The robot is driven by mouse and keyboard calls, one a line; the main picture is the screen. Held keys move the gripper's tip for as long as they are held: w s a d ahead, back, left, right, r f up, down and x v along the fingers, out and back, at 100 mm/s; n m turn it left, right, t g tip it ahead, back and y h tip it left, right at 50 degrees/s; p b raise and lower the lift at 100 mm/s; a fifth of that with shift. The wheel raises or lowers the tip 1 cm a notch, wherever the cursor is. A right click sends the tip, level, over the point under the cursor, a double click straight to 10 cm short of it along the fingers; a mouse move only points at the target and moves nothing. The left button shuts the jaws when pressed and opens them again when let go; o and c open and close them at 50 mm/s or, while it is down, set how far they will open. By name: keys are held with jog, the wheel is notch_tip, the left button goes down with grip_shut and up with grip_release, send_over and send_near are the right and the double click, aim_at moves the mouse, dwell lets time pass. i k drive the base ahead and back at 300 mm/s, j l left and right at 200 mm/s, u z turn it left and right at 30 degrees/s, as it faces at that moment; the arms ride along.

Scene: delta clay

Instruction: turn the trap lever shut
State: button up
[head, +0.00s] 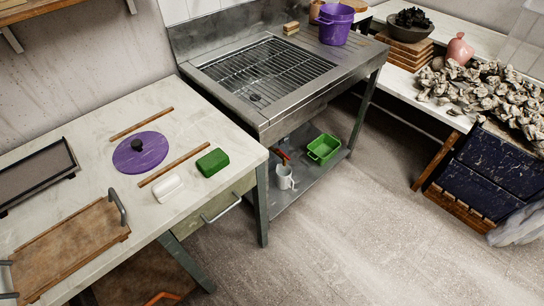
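Under the metal sink unit (285,115), a small orange-red part (281,154) shows beside a dark vertical shape, above the lower shelf. It may be the trap lever, but it is small and partly hidden by the unit's front edge and leg. I cannot tell whether it is turned open or shut. My gripper is not in view.
A white mug (285,177) and a green basket (323,149) stand on the lower shelf (305,178) near the orange-red part. A worktable (95,195) stands to the left. The floor (370,230) before the sink is clear.

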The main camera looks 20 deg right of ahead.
aim_at(277, 151)
jog(key=i+l+z, duration=0.15)
jog(key=l, duration=0.15)
jog(key=i+l+z, duration=0.2)
jog(key=i, duration=0.25)
jog(key=i+l+z, duration=0.2)
jog(key=i, duration=0.2)
jog(key=i+z, duration=0.15)
jog(key=i, duration=0.3)
jog(key=l, duration=0.1)
